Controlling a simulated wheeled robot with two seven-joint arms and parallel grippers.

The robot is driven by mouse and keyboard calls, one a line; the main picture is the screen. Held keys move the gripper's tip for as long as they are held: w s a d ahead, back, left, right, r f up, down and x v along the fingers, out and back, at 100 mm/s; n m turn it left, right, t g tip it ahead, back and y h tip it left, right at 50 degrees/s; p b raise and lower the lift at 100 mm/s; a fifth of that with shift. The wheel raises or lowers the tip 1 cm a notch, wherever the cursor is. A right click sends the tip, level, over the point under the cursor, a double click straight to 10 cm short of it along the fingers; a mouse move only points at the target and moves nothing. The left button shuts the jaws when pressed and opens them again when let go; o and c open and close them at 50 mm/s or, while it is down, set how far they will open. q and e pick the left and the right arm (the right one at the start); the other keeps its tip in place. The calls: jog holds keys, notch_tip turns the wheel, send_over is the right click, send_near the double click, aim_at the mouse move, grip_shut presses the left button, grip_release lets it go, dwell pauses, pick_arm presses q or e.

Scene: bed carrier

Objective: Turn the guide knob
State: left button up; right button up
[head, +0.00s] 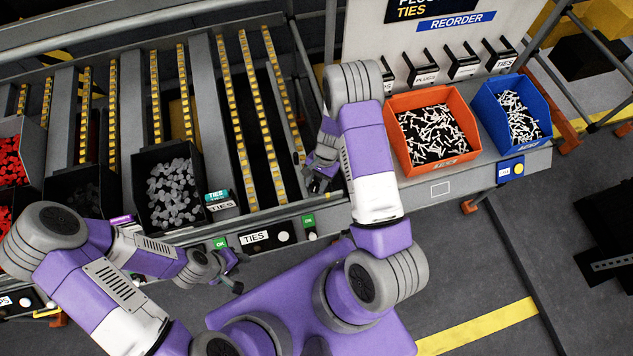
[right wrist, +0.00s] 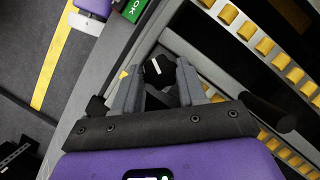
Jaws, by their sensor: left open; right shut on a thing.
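The guide knob (right wrist: 154,72) is dark with a white mark on its face and shows between my right gripper's fingers in the right wrist view. My right gripper (right wrist: 157,80) is shut on it, one finger on each side. In the head view my right gripper (head: 318,184) is at the front end of the flow rack (head: 207,95), by the right-hand lane; there the knob is hidden by the gripper. My left gripper (head: 238,272) is open and empty, below the rack's front rail and apart from it.
A grey parts bin (head: 137,200) sits in the rack left of the empty lanes. A TIES label (head: 254,238) is on the front rail. An orange bin (head: 393,140) and a blue bin (head: 487,112) stand on the shelf at right. A dark cylinder (right wrist: 268,113) sits beside my right gripper.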

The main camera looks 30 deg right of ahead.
dwell(0.3)
jog(key=o, duration=1.1)
jog(key=shift+c, duration=0.2)
jog(key=shift+r, duration=0.15)
jog(key=v, duration=0.7)
jog(key=shift+r, duration=0.2)
